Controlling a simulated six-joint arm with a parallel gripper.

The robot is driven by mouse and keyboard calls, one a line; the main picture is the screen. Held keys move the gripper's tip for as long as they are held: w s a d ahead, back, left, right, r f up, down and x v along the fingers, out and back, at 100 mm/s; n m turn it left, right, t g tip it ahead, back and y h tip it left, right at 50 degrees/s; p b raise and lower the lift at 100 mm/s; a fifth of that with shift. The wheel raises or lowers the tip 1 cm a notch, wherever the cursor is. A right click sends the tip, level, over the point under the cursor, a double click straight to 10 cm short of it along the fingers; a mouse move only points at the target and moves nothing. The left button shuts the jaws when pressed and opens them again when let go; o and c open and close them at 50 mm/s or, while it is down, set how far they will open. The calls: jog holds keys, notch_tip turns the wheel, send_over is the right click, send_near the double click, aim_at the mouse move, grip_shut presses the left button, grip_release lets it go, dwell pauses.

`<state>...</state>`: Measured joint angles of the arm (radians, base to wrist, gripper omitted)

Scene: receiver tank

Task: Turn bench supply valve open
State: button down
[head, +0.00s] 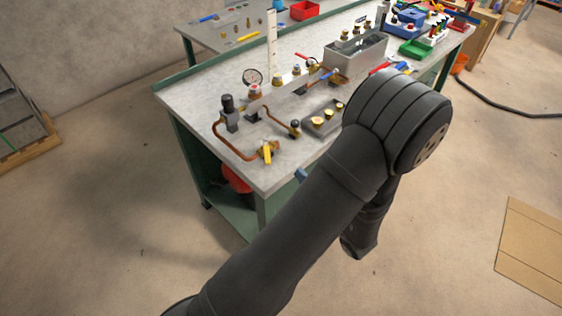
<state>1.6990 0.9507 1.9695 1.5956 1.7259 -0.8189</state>
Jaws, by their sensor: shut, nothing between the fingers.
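A brass valve with a yellow lever (267,153) sits near the front corner of the bench, at the end of a copper pipe (229,148). Its lever points toward the bench's front edge, roughly across the pipe's run. Two other levers show further back, a red one (301,57) and a blue one (328,75). No label is readable, so I cannot tell which is the bench supply valve. My dark arm rises across the front of the bench and bends down on its right. My gripper cannot be made out.
The grey-topped green bench (205,97) carries a pressure gauge (252,77), a black-topped fitting (228,112), a small tray of brass parts (323,118) and a grey bin (355,56). My arm hides part of the right side. Cardboard (535,248) lies on open floor.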

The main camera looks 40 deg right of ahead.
jog(key=s+d+n+g+y, duration=0.25)
jog(key=d+n+y, duration=0.25)
jog(key=n, duration=0.4)
send_near(267, 150)
jog(key=w+d, duration=0.2)
jog(key=shift+w+a+f+t, duration=0.2)
jog(key=shift+w+a+f, duration=0.05)
jog(key=shift+w+a, duration=0.3)
jog(key=shift+w+a+f+t, duration=0.15)
jog(key=shift+w+a+f, duration=0.05)
jog(key=shift+w+a, duration=0.55)
jog(key=shift+a, duration=0.15)
jog(key=shift+h, duration=0.4)
